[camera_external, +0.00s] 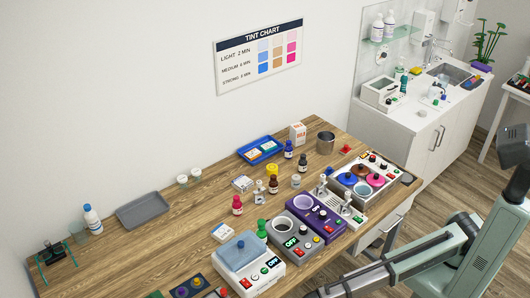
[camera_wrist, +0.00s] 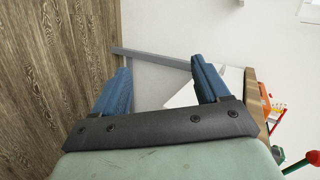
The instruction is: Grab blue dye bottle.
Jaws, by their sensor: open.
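In the external view, a small dark blue bottle (camera_external: 288,150) stands upright at the back middle of the wooden table, just right of a blue tray. No bottle is recognisable in the wrist view. In the external view my arm is at the lower right, well away from both bottles.

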